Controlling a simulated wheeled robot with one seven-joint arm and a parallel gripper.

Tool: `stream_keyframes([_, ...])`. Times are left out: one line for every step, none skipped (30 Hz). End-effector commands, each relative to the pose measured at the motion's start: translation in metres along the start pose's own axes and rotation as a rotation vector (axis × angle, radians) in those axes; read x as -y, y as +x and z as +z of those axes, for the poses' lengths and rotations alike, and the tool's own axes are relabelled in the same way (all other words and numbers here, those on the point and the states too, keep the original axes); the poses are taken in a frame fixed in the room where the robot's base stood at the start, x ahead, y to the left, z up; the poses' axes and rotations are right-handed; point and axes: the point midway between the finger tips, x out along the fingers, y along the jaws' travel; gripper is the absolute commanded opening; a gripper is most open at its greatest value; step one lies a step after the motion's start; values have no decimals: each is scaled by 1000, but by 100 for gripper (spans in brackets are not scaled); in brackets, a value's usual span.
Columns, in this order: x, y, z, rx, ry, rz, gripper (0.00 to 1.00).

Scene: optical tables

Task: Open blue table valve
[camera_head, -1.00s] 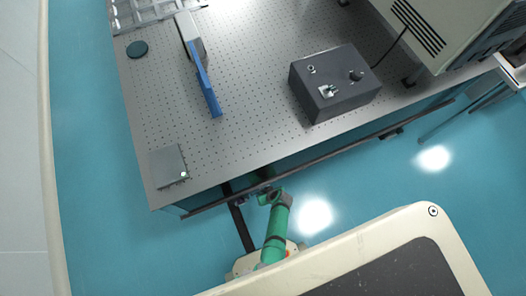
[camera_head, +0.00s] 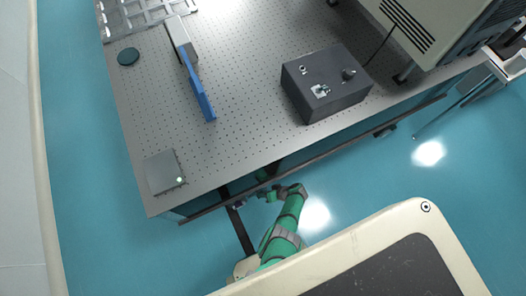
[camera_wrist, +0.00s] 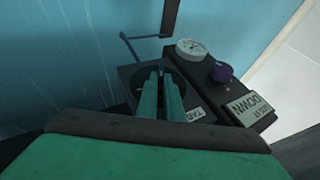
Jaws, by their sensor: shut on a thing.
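My gripper (camera_wrist: 162,76) has its two green fingers close together over a dark round recess in a black valve panel (camera_wrist: 133,77). The fingers are shut on the valve handle, which they mostly hide. A thin blue rod (camera_wrist: 132,49) slants down toward the fingertips; I cannot tell whether it belongs to the valve. A white label (camera_wrist: 190,115) lies beside the fingers. In the head view my gripper (camera_head: 268,194) is small and dark at the table's front edge, under the perforated tabletop (camera_head: 235,150); the valve is not clear there.
Beside the recess are a round gauge (camera_wrist: 190,48), a purple knob (camera_wrist: 221,72) and a "DOWN" label (camera_wrist: 252,108). On the tabletop stand a dark box (camera_head: 325,90), a blue plate (camera_head: 200,90) and a grey block (camera_head: 165,172). The blue floor at left is clear.

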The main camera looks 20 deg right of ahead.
Motion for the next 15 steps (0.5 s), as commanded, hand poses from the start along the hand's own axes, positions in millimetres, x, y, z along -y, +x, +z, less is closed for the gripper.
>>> stream_keyframes([0,0,1,2,1,-3,0])
stream_keyframes([0,0,1,2,2,-4,0])
stream_keyframes([0,0,1,2,2,-5,0])
stream_keyframes([1,0,1,2,2,-5,0])
stream_keyframes([0,0,2,3,2,-5,0])
stream_keyframes([0,0,2,3,2,-5,0])
stream_keyframes([0,1,2,3,2,-5,0])
stream_keyframes([0,1,2,3,2,-5,0])
stream_keyframes([0,1,2,3,2,-5,0])
stream_keyframes([0,1,2,3,2,-4,0])
stream_keyframes([0,1,2,3,2,-4,0])
stream_keyframes([0,1,2,3,2,-4,0])
stream_keyframes([0,1,2,3,2,-4,11])
stream_keyframes([0,1,2,3,2,-4,18])
stream_keyframes([0,1,2,3,2,-4,25])
